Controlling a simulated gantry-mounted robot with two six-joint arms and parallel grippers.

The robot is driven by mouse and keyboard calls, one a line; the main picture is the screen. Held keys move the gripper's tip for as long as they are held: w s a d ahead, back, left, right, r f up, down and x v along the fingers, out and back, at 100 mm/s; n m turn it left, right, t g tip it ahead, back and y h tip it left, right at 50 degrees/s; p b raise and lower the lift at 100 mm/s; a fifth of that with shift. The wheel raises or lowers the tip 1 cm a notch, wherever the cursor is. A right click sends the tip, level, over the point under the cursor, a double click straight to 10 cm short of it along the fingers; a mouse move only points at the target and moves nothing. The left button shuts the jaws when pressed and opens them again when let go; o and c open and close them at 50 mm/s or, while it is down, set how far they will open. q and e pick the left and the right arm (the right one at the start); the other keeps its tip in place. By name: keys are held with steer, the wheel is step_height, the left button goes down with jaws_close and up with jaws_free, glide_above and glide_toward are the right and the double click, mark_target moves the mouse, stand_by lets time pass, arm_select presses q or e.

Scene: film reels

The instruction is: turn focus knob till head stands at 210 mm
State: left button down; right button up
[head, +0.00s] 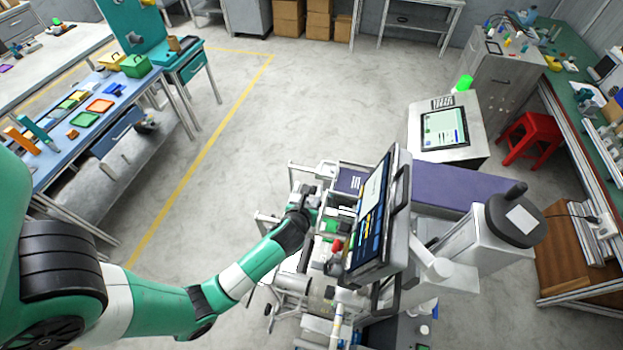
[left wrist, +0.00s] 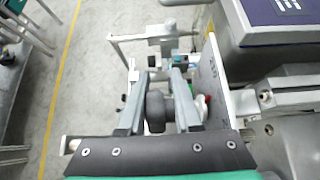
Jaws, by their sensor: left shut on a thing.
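My left arm reaches in from the left in the head view, and its gripper (head: 310,197) is at the left side of the machine, behind a tilted screen (head: 369,220). In the left wrist view the gripper's two grey fingers (left wrist: 159,82) stand on either side of a dark round knob (left wrist: 156,112), which I take for the focus knob, and are shut on it. A pale upright plate (left wrist: 212,82) with faint marks stands just right of the fingers. I cannot read a height in millimetres in either view. My right gripper is in neither view.
A grey column with a black-topped round cap (head: 516,214) stands right of the screen. A console with a display (head: 444,128) and a green lamp is behind. A red stool (head: 530,140) is at the right, a blue workbench (head: 98,105) at the left. The floor between is clear.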

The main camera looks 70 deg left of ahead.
arm_select(q)
steer(key=shift+s+f+g+h+p, duration=0.15)
steer(key=shift+g+h+p, duration=0.45)
steer(key=shift+p, duration=0.4)
steer(key=shift+s+f+g+h+p, duration=0.15)
steer(key=shift+g+h+p, duration=0.25)
steer(key=shift+h+p, duration=0.5)
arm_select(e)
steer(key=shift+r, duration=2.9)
arm_select(q)
steer(key=shift+f, duration=0.1)
steer(key=c, duration=1)
jaws_free()
steer(key=shift+o, duration=1.1)
steer(key=shift+s+a, duration=0.15)
steer(key=shift+s, duration=0.05)
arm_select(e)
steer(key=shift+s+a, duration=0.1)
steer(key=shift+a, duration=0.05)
arm_select(q)
steer(key=shift+w, duration=0.1)
